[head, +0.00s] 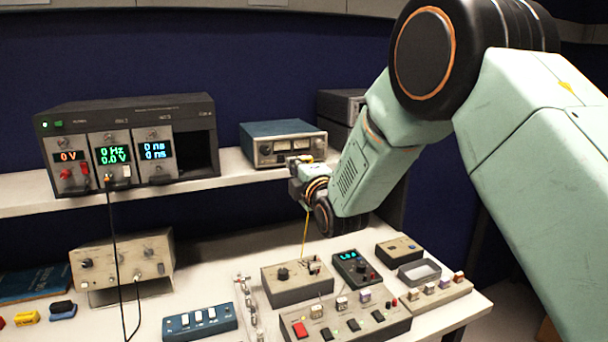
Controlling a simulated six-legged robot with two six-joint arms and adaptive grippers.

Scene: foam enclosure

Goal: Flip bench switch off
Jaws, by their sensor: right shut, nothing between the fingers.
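Several bench boxes on the white lower bench carry switches, and I cannot tell which one is the bench switch. A long grey box (374,330) at the front has a red rocker and several dark ones. A blue box (201,323) to its left has several white rockers. Behind the long box, a grey box (292,293) has a dark knob and a small light part. My right gripper (302,166) is shut and empty, above and behind these boxes, apart from them. Its fingertips are small and partly hidden. My left gripper is out of view.
A thin yellow strand (305,236) rises from the grey knob box toward my right wrist. A black cable (116,262) hangs from the rack instrument (78,125) on the shelf. A blue meter (284,128) stands on the shelf near my gripper. A beige instrument (127,262) stands left.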

